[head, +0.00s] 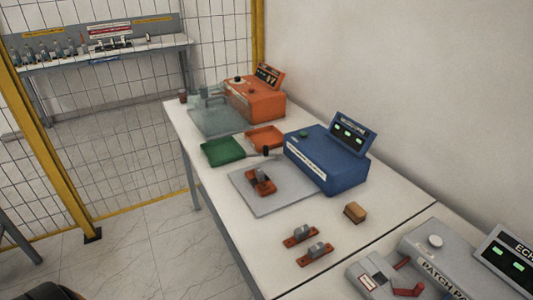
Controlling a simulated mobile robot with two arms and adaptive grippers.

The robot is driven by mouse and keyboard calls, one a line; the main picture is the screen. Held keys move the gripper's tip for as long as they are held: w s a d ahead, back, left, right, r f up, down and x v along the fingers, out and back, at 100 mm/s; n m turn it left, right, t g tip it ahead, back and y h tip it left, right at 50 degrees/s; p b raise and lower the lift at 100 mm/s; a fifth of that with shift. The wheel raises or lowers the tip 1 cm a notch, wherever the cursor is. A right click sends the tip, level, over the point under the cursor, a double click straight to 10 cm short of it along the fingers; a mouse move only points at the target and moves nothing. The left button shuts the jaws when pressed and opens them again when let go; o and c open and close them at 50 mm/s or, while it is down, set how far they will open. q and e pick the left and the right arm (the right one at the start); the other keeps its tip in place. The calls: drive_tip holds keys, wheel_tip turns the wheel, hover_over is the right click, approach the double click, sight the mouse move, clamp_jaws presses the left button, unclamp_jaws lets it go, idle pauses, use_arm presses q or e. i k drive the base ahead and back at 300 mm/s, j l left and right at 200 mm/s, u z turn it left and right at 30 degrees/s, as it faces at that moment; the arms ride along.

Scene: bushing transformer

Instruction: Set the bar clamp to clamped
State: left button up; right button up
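No label in the head view names the bar clamp, so I cannot tell for sure which part it is. A lever with a black knob (265,152) stands at the left of the blue instrument (326,158), by the back edge of a grey plate (283,202). An orange-brown piece with a dark block (261,182) sits on that plate. A grey fixture with red handles (408,290) is at the bottom right, partly cut off. The clamp state is too small to tell. Neither of my grippers shows.
Two orange-brown pieces with grey blocks (300,237) (314,254) and a tan block (355,212) lie on the white table (240,255). Green (222,151) and orange (265,138) trays and an orange instrument (256,98) stand farther back. A wall bounds the right side.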

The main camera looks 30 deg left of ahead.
sight(265, 148)
drive_tip(key=i+j+z, duration=0.15)
drive_tip(key=j+z, duration=0.25)
drive_tip(key=j, duration=1)
drive_tip(key=k+j+z, duration=0.1)
drive_tip(key=j+z, duration=0.25)
drive_tip(key=j, duration=1.05)
